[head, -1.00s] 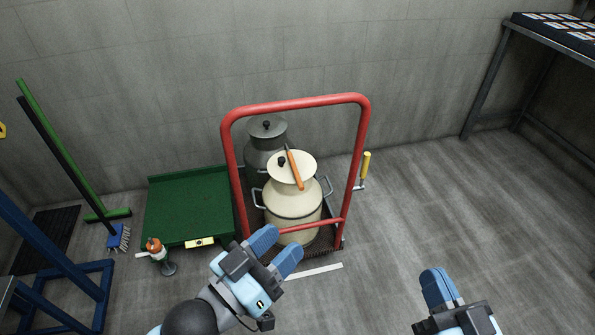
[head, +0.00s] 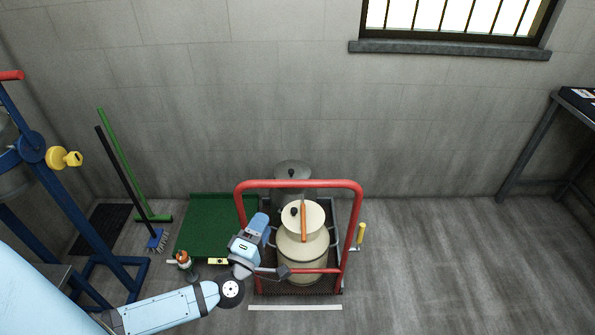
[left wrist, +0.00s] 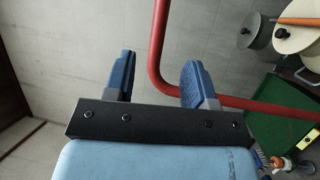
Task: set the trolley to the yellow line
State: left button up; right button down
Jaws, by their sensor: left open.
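The trolley has a red tubular handle (head: 300,184) and a dark deck, and stands on the floor near the wall. It carries a cream can (head: 303,262) with an orange stick on its lid and a grey can (head: 292,172) behind. A pale, whitish line (head: 295,307) lies on the floor just in front; no yellow line shows. My left gripper (head: 262,227) is open beside the handle's left post. In the left wrist view the red tube (left wrist: 157,40) runs between the open fingers (left wrist: 160,80) and behind one; I cannot tell its depth. My right gripper is out of view.
A green platform (head: 205,225) stands left of the trolley, with a small orange-topped item (head: 183,260) by its front. A yellow-handled lever (head: 361,233) is at the trolley's right. A blue stand (head: 80,215) is at left. The right floor is clear.

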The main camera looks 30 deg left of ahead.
aim_at(281, 187)
pick_arm(q)
jog(key=x, duration=1.3)
jog(key=shift+w+a, duration=0.3)
jog(key=shift+w, duration=0.05)
grip_shut()
